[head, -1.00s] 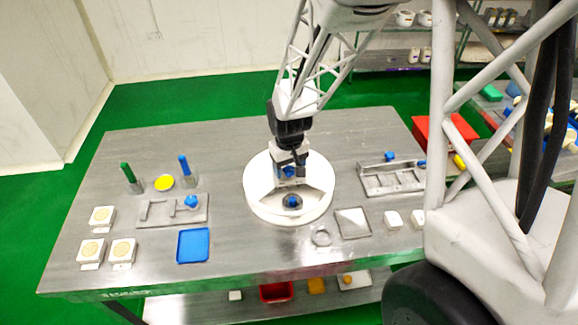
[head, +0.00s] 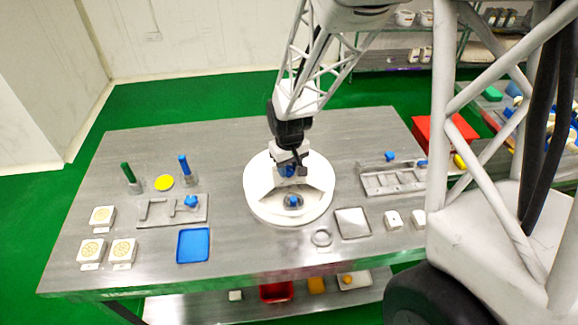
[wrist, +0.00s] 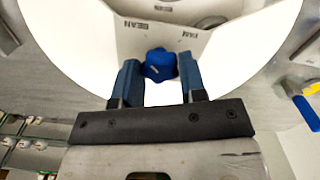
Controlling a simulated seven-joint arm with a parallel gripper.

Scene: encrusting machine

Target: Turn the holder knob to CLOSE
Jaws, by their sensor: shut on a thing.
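A white round machine (head: 256,205) stands on the steel table. A blue knob (wrist: 160,64) sits on it, between my fingers in the wrist view. My gripper (wrist: 158,70) is shut on this knob; in the head view my gripper (head: 288,169) is over the back part of the machine and partly hides the knob. Labels reading BEAN and YAM show beside the knob in the wrist view. I see no CLOSE mark. A second blue knob (head: 293,202) sits at the machine's front, in a dark round fitting.
A grey holder with a blue knob (head: 191,202) lies left of the machine, and another grey fixture (head: 375,183) with blue knobs lies right. A blue tray (head: 193,246), white boxes and upright green and blue tools stand at the left.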

